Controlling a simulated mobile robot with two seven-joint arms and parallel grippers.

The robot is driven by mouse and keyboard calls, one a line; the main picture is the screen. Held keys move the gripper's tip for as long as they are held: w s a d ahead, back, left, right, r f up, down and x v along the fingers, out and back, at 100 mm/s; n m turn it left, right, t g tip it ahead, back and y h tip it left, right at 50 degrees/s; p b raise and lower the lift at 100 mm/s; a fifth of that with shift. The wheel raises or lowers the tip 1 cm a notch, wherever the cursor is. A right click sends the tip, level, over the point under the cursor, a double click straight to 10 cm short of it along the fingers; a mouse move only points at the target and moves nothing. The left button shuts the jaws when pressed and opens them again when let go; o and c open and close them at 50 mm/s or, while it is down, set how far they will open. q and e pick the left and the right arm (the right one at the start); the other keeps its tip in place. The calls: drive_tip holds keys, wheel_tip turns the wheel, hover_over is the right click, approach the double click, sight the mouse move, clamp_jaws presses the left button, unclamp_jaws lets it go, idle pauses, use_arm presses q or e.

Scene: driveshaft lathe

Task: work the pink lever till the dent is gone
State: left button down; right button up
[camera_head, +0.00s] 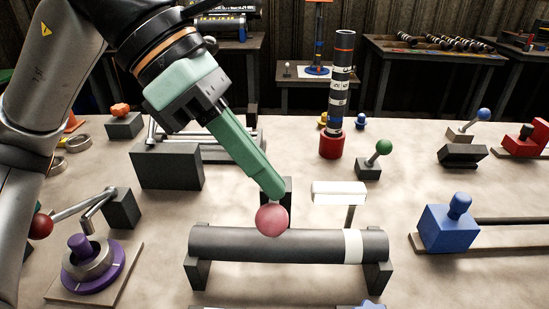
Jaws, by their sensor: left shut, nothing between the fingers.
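A pink ball (272,219), which looks like the lever's knob, shows at the middle of the head view. My left gripper (275,191) reaches down from the upper left. Its green fingers are shut with nothing between them, and their tips are at the top of the pink ball. I cannot tell whether they touch it. A dark grey shaft (290,245) with a white band near its right end lies across two dark supports just below the ball. The lever's stem is hidden, and I see no clear dent on the shaft. My right gripper is out of view.
A white block on a post (340,192) stands behind the shaft. A blue block (450,228) on a rail is at the right. A purple turntable (92,266) and a red ball (40,226) are at the left. A green-knobbed lever (383,147) and a striped column (340,85) stand further back.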

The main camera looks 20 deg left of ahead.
use_arm(q)
drive_tip(key=shift+s+d+f+b, duration=0.1)
drive_tip(key=shift+s+f+b, duration=0.55)
drive_tip(key=shift+f, duration=0.05)
idle(1.0)
drive_tip(key=shift+r, duration=0.1)
idle(0.4)
drive_tip(key=w+a+r+p, duration=0.1)
drive_tip(key=w+r+p, duration=0.3)
drive_tip(key=r+p, duration=0.1)
drive_tip(key=shift+w+a+r+p, duration=0.15)
drive_tip(key=shift+w+r+p, duration=0.1)
drive_tip(key=shift+p, duration=0.2)
idle(0.3)
drive_tip(key=w+r+p, duration=0.1)
drive_tip(key=r+p, duration=0.1)
drive_tip(key=w+a+r+p, duration=0.1)
drive_tip(key=w+p, duration=0.1)
drive_tip(key=shift+r, duration=0.4)
idle(0.3)
